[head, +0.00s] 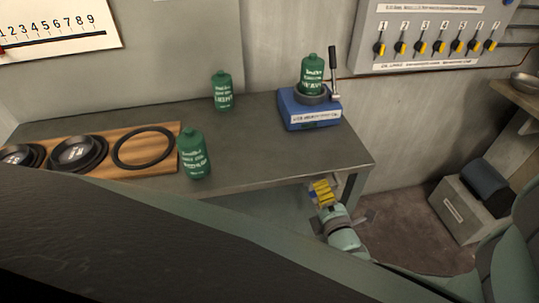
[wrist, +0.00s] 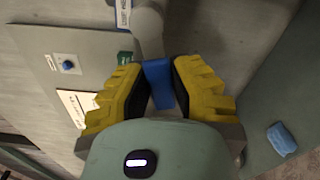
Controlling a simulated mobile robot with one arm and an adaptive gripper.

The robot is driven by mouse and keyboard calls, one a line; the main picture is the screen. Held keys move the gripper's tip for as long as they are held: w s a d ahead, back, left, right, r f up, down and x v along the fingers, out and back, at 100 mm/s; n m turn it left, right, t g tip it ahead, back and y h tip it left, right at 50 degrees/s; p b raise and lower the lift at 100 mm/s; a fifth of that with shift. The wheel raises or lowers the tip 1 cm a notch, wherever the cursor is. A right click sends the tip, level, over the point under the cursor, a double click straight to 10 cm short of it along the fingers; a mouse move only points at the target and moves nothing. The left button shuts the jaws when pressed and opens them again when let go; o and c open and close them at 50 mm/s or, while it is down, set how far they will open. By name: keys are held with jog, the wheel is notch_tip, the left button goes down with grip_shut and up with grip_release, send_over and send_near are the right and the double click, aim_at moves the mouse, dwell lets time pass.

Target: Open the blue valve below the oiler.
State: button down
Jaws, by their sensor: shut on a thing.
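In the wrist view, a blue handle (wrist: 158,82), which looks like the valve lever, sits between the two yellow fingers of my gripper (wrist: 160,92). The fingers are closed on it. Its upper end meets a grey pipe-like part (wrist: 150,28). In the head view my gripper (head: 323,193) is low, just below the table's front right edge; the valve is not visible there. A blue box-like device (head: 311,110) with a black lever and a green bottle (head: 312,74) on it stands on the table; I cannot tell whether it is the oiler.
The table (head: 255,165) holds two more green bottles (head: 221,91) (head: 194,153) and a wooden board (head: 163,174) with dark bowls and a ring. A wall panel (head: 425,55) has several numbered yellow levers. The wrist view shows a blue knob (wrist: 68,65) and a loose-looking blue piece (wrist: 281,138).

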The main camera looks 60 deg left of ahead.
jog(key=shift+r+m, duration=0.3)
jog(key=shift+m, duration=0.5)
jog(key=shift+r+m, duration=0.3)
jog(key=shift+m, duration=0.5)
jog(key=shift+r, duration=0.15)
jog(key=c, duration=0.8)
grip_release()
jog(key=v, duration=1.2)
jog(key=shift+s, duration=0.1)
jog(key=shift+a, duration=0.1)
